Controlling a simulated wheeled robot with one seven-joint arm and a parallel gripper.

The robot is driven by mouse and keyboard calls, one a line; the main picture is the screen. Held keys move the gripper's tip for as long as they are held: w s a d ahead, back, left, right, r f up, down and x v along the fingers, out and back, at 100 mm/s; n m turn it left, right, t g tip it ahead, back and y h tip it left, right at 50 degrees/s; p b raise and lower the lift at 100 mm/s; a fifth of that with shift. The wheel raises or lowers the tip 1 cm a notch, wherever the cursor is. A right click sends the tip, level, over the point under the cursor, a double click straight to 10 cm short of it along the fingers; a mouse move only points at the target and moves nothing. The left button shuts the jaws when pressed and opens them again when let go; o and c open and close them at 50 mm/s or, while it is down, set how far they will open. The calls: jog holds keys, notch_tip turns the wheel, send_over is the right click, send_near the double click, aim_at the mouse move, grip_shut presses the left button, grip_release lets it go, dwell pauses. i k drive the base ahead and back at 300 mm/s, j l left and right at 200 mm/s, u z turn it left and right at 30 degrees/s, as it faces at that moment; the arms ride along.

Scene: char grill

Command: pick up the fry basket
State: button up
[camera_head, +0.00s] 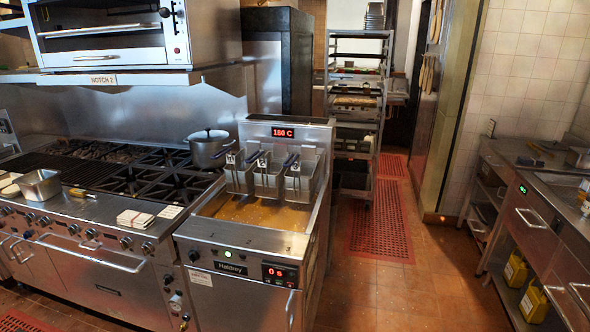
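Three metal fry baskets sit side by side at the back of the fryer (232,256): a left one (239,180), a middle one (268,183) and a right one (300,186). Each has a small number tag and a dark blue handle pointing up. They appear to hang above the brown oil (262,214) in the vat. The fryer's rear display reads 180 C. My gripper is not in view.
A stove (165,185) with a grey pot (208,148) adjoins the fryer on the left. A red floor mat (380,230) and open tiled floor lie to the right. A steel counter (535,205) bounds the right side. A tray rack (357,110) stands behind.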

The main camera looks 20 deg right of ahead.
aim_at(301, 176)
jog(key=i+l+u, duration=0.5)
jog(key=l+u, duration=0.15)
jog(key=i+l+u, duration=0.15)
jog(key=l+u, duration=0.2)
jog(key=i+l+u, duration=0.1)
jog(key=l+u, duration=0.2)
jog(key=l, duration=0.25)
jog(key=l+u, duration=0.35)
jog(key=l, duration=0.15)
jog(key=l+u, duration=0.35)
jog(key=l, duration=0.15)
jog(key=i, duration=0.05)
